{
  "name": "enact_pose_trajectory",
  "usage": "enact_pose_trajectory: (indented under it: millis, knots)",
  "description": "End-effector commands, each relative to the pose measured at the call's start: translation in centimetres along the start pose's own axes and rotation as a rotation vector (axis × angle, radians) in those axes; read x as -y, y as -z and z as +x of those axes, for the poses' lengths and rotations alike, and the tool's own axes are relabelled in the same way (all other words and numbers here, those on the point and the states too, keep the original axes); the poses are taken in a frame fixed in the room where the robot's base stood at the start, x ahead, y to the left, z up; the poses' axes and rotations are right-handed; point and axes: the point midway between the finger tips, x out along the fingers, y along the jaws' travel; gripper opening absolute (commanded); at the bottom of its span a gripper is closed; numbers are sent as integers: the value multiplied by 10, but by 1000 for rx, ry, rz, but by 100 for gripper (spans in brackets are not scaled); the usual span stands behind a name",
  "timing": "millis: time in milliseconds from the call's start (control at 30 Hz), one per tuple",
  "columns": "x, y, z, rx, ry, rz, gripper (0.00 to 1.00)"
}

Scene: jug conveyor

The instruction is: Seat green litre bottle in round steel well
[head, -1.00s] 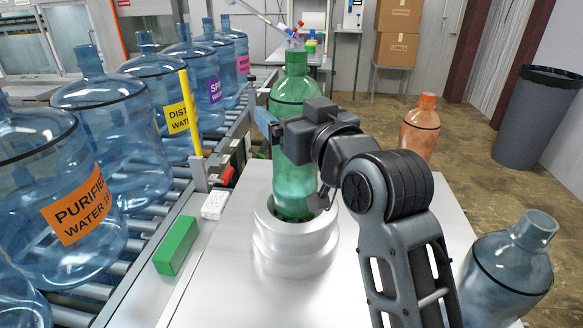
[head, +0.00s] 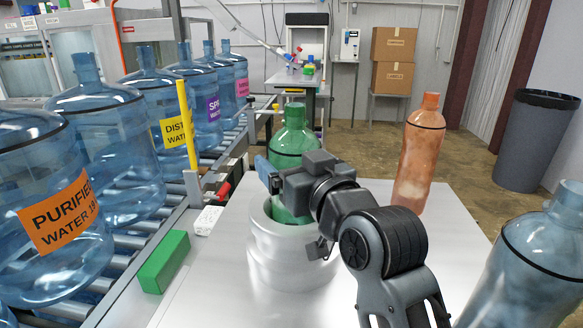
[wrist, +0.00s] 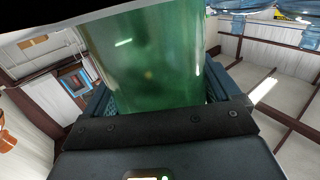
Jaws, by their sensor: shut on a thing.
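The green litre bottle (head: 292,138) stands upright in the round steel well (head: 285,255) in the head view. Its lower part is hidden inside the well's rim, so I cannot tell whether its base touches the bottom. My gripper (head: 284,172) is shut on the bottle's body, just above the rim. In the wrist view the green bottle (wrist: 150,60) fills the space between the blue-padded fingers of my gripper (wrist: 158,95).
An orange bottle (head: 418,155) stands behind my arm on the steel table (head: 215,290), and a blue-grey bottle (head: 535,260) is at the right. A green block (head: 163,262) and white block (head: 207,220) lie left. Large water jugs (head: 120,150) line the conveyor.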

Motion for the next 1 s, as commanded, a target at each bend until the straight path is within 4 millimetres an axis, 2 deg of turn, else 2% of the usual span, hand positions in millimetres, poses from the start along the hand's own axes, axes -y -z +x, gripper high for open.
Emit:
enact_pose_trajectory:
  millis: [200,233,333,667,767,1000]
  knots:
    - [0,-2,0,-2,0,0,26]
    - [0,-3,0,0,0,0,91]
    - [0,-2,0,0,0,0,100]
    - [0,1,-3,-1,0,0,100]
    - [0,0,-16,-1,-1,0,100]
    - [0,-1,-65,0,-1,-1,100]
